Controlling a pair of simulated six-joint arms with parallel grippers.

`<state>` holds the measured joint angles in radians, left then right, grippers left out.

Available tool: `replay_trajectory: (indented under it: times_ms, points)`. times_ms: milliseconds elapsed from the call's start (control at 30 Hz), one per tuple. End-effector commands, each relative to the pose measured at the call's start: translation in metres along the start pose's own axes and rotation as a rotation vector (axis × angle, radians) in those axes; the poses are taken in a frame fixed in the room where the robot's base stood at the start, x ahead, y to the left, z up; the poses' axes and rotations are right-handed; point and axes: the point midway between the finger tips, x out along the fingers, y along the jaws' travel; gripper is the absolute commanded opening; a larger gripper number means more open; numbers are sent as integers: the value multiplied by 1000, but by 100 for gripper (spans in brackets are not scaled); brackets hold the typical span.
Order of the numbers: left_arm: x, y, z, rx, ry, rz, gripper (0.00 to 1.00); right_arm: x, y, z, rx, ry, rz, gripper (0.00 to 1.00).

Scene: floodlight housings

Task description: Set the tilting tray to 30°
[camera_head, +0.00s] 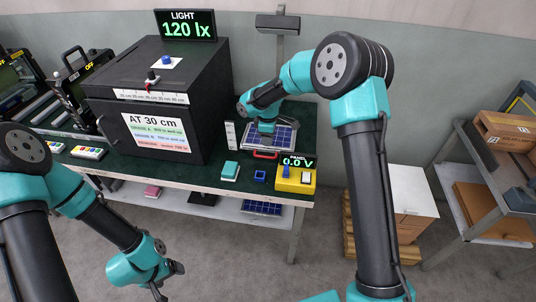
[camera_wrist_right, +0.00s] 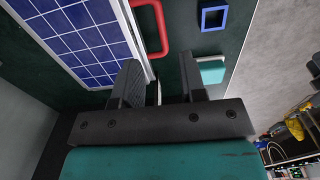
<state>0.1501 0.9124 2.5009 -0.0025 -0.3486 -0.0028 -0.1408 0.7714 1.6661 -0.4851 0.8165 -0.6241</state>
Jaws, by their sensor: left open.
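The tray is a blue gridded solar panel in a pale frame (camera_head: 283,138) with a red handle (camera_head: 265,155) at its front edge, on the green bench. It looks low and nearly flat; its exact angle cannot be read. In the right wrist view the panel (camera_wrist_right: 85,35) and red handle (camera_wrist_right: 162,28) are close. My right gripper (camera_wrist_right: 161,88) is open beside the panel's edge, apart from the handle; its fingertips are hidden in the head view. My left gripper (camera_head: 170,280) is open, low in front of the bench, away from the tray.
A black box (camera_head: 205,90) with a 120 lx display stands left of the tray. A white marked upright (camera_head: 230,134) is beside the tray. A teal block (camera_head: 230,171), a blue square frame (camera_head: 260,175) and a yellow meter reading 0.0 V (camera_head: 295,180) lie in front.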

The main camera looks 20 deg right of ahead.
Motion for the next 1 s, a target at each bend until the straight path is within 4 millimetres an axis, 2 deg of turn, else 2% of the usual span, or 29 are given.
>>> replay_trajectory:
  times_ms: [200,500,700,933,1000]
  points:
    - [0,0,0,0,0,0,80,39,-1,1,0,-2,-4,38]
    - [0,0,0,0,0,0,80,82,0,0,0,-1,-1,38]
    - [0,0,0,0,0,0,80,92,0,0,-1,0,0,38]
    - [0,0,0,0,0,0,80,92,0,0,-1,0,0,38]
    - [0,0,0,0,0,0,80,92,0,0,0,0,0,32]
